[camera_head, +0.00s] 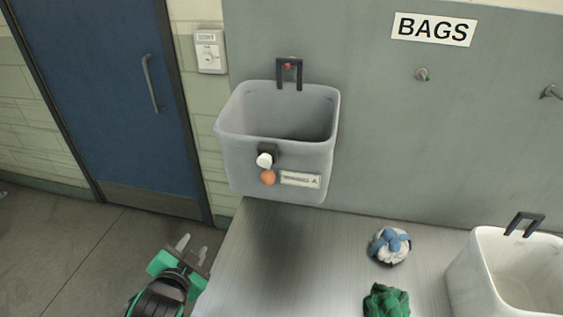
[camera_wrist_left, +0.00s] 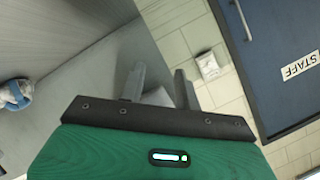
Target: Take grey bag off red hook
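The grey bag (camera_head: 236,150) is an open-topped, box-shaped bag with a white knob, an orange disc and a white label on its front. It hangs against the grey panel by its dark handle (camera_head: 289,72), which loops over the red hook (camera_head: 288,66). Only the hook's red tip shows. My left gripper (camera_head: 193,248) is below and left of the bag, beside the table's left edge, apart from the bag. Its two fingers are spread with nothing held, as the left wrist view (camera_wrist_left: 158,78) also shows. My right gripper is not in view.
A metal table (camera_head: 270,250) stands below the bag. A blue-and-white bundle (camera_head: 390,245), a green cloth (camera_head: 386,301) and a white bin with a dark handle (camera_head: 475,275) are on its right. Bare hooks (camera_head: 422,74) are on the panel. A blue door (camera_head: 110,90) is at left.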

